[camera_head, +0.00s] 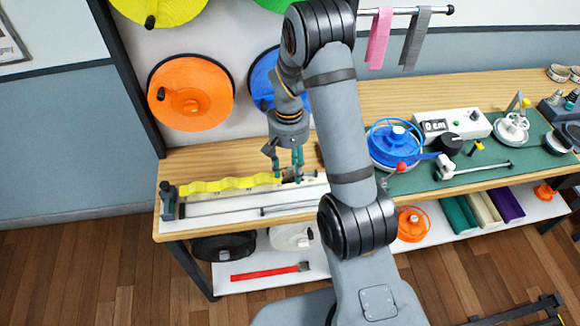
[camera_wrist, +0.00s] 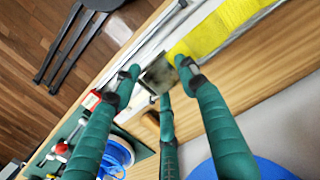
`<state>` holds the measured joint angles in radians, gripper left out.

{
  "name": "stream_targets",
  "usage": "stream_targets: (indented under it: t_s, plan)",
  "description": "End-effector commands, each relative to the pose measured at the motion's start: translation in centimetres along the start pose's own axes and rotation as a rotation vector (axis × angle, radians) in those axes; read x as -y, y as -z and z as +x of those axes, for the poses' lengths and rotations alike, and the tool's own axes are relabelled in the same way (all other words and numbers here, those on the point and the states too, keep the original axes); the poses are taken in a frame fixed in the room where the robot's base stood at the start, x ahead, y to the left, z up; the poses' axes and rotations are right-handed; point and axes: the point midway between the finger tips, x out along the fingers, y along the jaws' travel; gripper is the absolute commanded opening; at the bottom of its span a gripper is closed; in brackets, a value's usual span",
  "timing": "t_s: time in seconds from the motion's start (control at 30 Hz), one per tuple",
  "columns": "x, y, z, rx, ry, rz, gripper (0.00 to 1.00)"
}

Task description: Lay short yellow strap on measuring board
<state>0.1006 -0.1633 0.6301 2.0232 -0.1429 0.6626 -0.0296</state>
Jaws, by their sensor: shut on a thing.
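The yellow strap (camera_head: 228,184) lies stretched and slightly wavy along the white measuring board (camera_head: 200,227), at the back left of the bench. Its left end is beside a dark block at the board's left end; I cannot tell if it is clamped. My gripper (camera_head: 287,178) is at the strap's right end, low over the board. In the wrist view my green fingers (camera_wrist: 158,72) are shut on a grey metal end piece (camera_wrist: 159,76), and the yellow strap (camera_wrist: 222,30) runs from it to the upper right. Whether the end piece touches the board is hidden.
A blue reel (camera_head: 393,146) and a white display box (camera_head: 452,124) stand to the right on a green mat (camera_head: 425,179). Orange (camera_head: 190,93) and blue reels hang on the wall behind. Bare wood lies behind the board. My arm hides the bench's middle.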

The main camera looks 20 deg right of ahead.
Motion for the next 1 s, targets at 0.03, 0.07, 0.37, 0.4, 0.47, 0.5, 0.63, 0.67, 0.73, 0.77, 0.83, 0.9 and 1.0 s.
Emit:
stream_targets:
  t_s: [0.03,0.07,0.37,0.4,0.47,0.5,0.63,0.67,0.73,0.77,0.83,0.9,1.0]
  plan:
    - [0.0,0.1,0.9,0.0,0.0,0.001,0.08]
    - [0.0,0.1,1.3,0.0,0.0,0.001,0.08]
    - [0.0,0.4,5.2,0.001,0.0,0.0,0.08]
    - [0.0,0.5,5.7,0.001,0.0,0.0,0.08]
    - [0.0,0.5,6.5,0.001,0.0,0.0,0.08]
    - [-0.1,0.5,7.0,0.001,0.0,0.0,0.08]
    - [-0.1,0.7,8.7,0.0,0.0,0.0,0.08]
    - [-0.1,0.8,9.0,0.0,0.0,0.001,0.08]
    - [-0.1,0.8,9.5,0.0,0.0,0.001,0.08]
    - [-0.1,0.8,9.7,0.0,0.0,0.001,0.08]
    - [-0.1,0.8,10.0,0.0,0.0,0.001,0.07]
    - [-0.1,0.8,10.1,0.0,0.0,0.001,0.07]
    - [-0.1,0.8,10.0,0.0,0.0,0.001,0.07]
